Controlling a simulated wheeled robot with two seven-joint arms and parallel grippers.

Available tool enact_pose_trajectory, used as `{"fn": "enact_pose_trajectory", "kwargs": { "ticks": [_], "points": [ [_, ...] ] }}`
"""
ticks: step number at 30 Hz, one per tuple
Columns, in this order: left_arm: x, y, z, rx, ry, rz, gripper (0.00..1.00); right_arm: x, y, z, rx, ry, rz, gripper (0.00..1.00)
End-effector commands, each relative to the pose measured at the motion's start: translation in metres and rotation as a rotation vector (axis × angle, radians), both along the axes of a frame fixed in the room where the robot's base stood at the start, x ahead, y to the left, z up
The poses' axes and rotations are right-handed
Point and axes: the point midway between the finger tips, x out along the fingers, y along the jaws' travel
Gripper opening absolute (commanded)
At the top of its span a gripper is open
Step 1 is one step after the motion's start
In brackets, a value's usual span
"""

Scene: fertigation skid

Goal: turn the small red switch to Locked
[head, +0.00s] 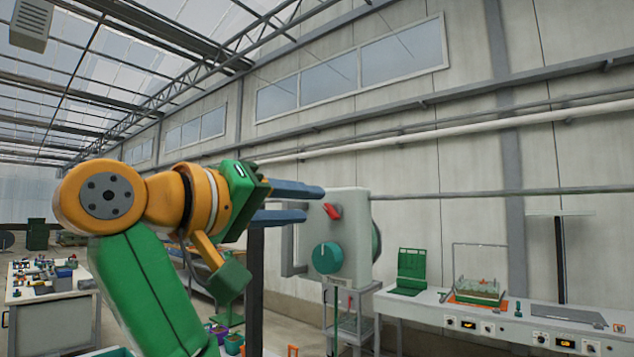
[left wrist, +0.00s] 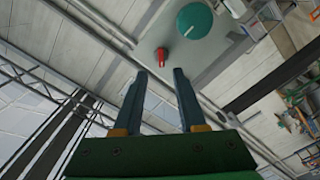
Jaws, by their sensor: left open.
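The small red switch (head: 333,211) sits on the upper left of the pale grey panel box (head: 350,200). It also shows in the left wrist view (left wrist: 161,57), just beyond my fingertips and roughly centred between them. My left gripper (head: 315,204) is open, with two blue fingers pointing toward the switch, and nothing is between them. The fingertips look close to the switch, apart from it in the wrist view. In the head view the switch's handle looks tilted. No Locked marking is readable. My right gripper is out of view.
A large teal knob (head: 327,257) is on the same panel, below the red switch. A grey handle bar (head: 288,250) stands at the panel's left side. A white workbench (head: 430,306) with a green tray (head: 478,290) is at the right.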

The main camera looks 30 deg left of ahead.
Motion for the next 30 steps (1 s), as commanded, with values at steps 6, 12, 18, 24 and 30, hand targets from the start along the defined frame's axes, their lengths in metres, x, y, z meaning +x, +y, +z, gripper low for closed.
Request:
{"fn": "enact_pose_trajectory", "kwargs": {
  "ticks": [6, 12, 18, 24, 30],
  "points": [
    [0.026, -0.001, 0.001, -0.003, 0.004, 0.001, 0.41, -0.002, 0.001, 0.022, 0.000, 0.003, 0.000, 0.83],
    [0.030, -0.002, -0.001, -0.002, 0.002, 0.001, 0.41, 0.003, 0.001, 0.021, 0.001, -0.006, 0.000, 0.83],
    [0.030, -0.002, -0.001, -0.002, 0.002, 0.001, 0.14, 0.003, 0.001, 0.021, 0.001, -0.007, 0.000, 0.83],
    [0.029, -0.002, -0.001, -0.002, 0.002, 0.001, 0.00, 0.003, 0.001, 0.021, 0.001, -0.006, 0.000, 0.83],
    [0.029, -0.002, -0.001, 0.011, 0.000, 0.002, 0.00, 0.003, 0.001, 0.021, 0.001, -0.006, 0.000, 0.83]
  ]
}}
